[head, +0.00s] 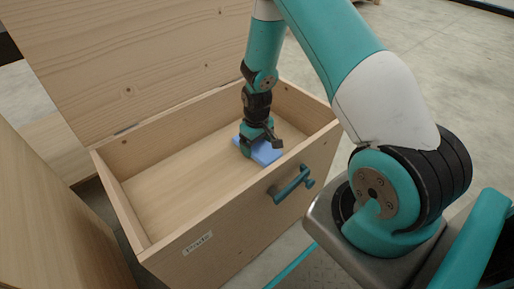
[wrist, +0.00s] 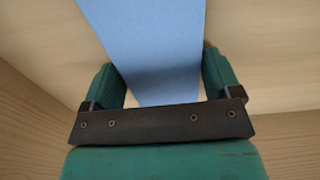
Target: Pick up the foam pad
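The foam pad (head: 266,153) is a flat blue piece lying on the floor of an open wooden box, near its front right corner. My gripper (head: 259,147) reaches down into the box over the pad and hides part of it. In the wrist view the pad (wrist: 160,45) runs from the top edge down between the two teal fingers (wrist: 161,72). The fingers stand wide apart, one near each side edge of the pad. Whether they touch the pad is hard to tell.
The wooden box (head: 215,226) has a teal handle (head: 291,184) and a small label on its front. A wooden panel (head: 140,60) rises behind it. Another wooden surface (head: 50,215) stands at the left. The left part of the box floor (head: 165,195) is bare.

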